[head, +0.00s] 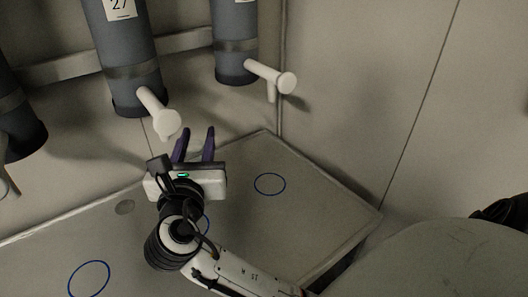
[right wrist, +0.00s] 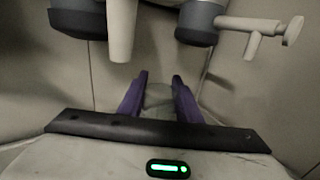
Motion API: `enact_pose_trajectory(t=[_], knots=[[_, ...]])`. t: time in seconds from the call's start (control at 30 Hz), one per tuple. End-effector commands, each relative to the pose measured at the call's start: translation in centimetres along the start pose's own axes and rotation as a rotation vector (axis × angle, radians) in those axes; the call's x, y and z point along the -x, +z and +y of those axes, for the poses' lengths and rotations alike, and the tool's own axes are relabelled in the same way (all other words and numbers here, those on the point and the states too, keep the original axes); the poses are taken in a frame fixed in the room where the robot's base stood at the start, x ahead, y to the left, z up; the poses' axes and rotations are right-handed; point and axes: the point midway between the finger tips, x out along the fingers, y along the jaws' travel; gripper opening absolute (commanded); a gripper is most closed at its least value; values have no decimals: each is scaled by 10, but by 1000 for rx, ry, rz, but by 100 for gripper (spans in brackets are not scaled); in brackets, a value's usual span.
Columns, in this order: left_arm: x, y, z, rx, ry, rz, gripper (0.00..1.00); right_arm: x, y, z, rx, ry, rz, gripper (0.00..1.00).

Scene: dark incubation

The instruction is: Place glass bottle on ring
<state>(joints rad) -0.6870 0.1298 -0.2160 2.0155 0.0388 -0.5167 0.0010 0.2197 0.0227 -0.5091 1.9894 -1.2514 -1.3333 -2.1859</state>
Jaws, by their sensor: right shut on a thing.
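My right gripper (head: 197,134) is over the back part of the table, its purple fingers pointing at the wall. In the right wrist view the gripper (right wrist: 159,80) is shut on a faint, clear glass bottle (right wrist: 158,97) between its fingers. The bottle can hardly be made out in the head view. A blue ring (head: 270,184) lies bare on the table, right of the gripper. Another blue ring (head: 89,278) is at the front left. A third ring (head: 207,222) is partly hidden behind my right arm. My left gripper is not in view.
Grey cylinders with white spouts hang on the back wall; one bears the label 27 (head: 121,6). The nearest spout (head: 158,112) is just above the gripper; another spout (head: 271,77) is farther right. The table (head: 320,205) is clear around the right ring.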

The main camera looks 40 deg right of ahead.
Motion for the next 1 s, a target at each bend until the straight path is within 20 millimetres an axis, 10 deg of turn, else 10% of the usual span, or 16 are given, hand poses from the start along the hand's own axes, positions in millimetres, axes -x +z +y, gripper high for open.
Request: enact_pose_trajectory(t=[0.63, 1.0], knots=[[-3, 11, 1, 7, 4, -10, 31, -93, 1, -142, 3, -1, -5, 0], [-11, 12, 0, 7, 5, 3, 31, -99, -27, -149, 0, 2, -2, 0]])
